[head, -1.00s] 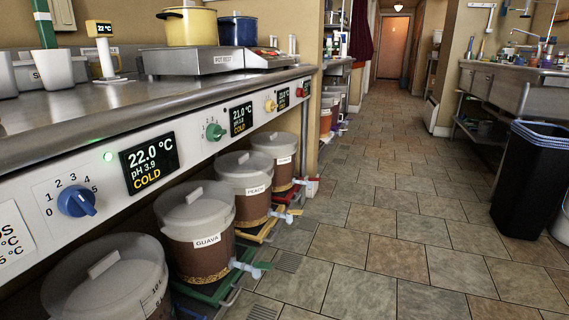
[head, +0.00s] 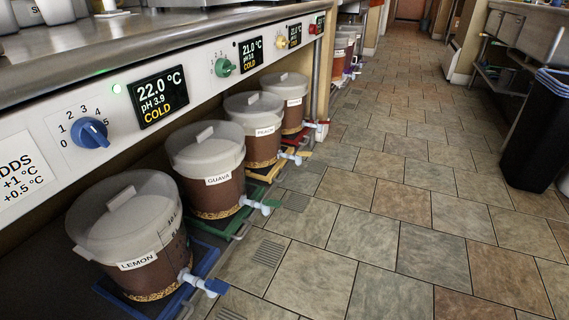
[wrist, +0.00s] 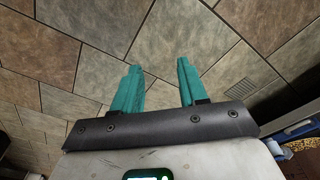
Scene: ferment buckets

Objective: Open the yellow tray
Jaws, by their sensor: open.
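The yellow tray (head: 268,184) lies under the bucket labelled PEACH (head: 255,125), below the counter in the head view. Only part of it shows, low at the floor; the PEACH bucket and the GUAVA bucket (head: 208,165) cover the rest. The PEACH bucket's tap, with a yellow-orange handle (head: 304,154), sticks out over the tray's front. My gripper (wrist: 160,80) shows only in the wrist view. Its two teal fingers are apart with nothing between them, above the tiled floor. The yellow tray cannot be made out in the wrist view.
A blue tray (head: 207,262) lies under the LEMON bucket (head: 135,235), and a green tray (head: 232,227) under GUAVA. Their taps jut into the aisle. The counter (head: 120,45) overhangs the buckets. The tiled floor (head: 390,220) is clear to the right, up to a black bin (head: 535,130).

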